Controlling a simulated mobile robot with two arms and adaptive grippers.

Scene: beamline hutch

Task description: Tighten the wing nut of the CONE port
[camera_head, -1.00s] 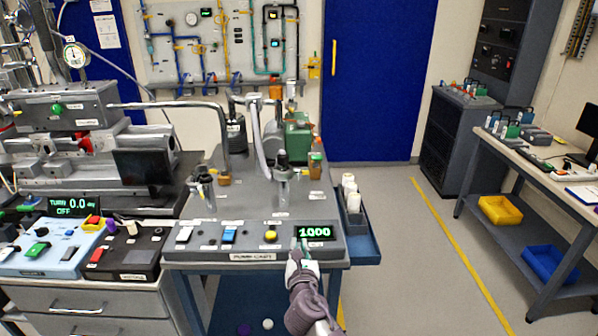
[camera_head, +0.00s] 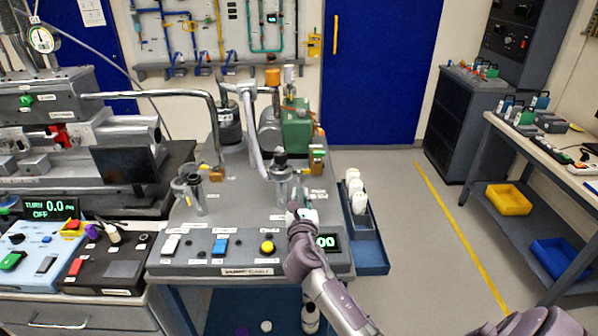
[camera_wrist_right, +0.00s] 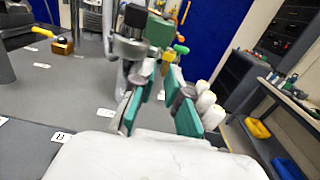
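The grey pump cart (camera_head: 240,225) stands in the middle of the head view. Two upright metal fittings with dark tops stand on it, one at the left (camera_head: 188,190) and one nearer the middle (camera_head: 281,178). I cannot read which port is CONE, and I cannot make out its wing nut. My right gripper (camera_head: 302,213) is over the cart's front right part, just beyond the control strip. In the wrist view its teal-padded fingers (camera_wrist_right: 160,108) are apart, with nothing clearly held between them. Metal fittings (camera_wrist_right: 140,72) show beyond the fingertips. My left gripper is out of view.
My right forearm partly covers the green readout (camera_head: 329,242). White bottles stand in a blue side tray (camera_head: 368,255) at the cart's right. A bent metal pipe (camera_head: 160,94) reaches over the cart from the left. A green pump (camera_head: 297,125) stands at the back. Floor to the right is clear.

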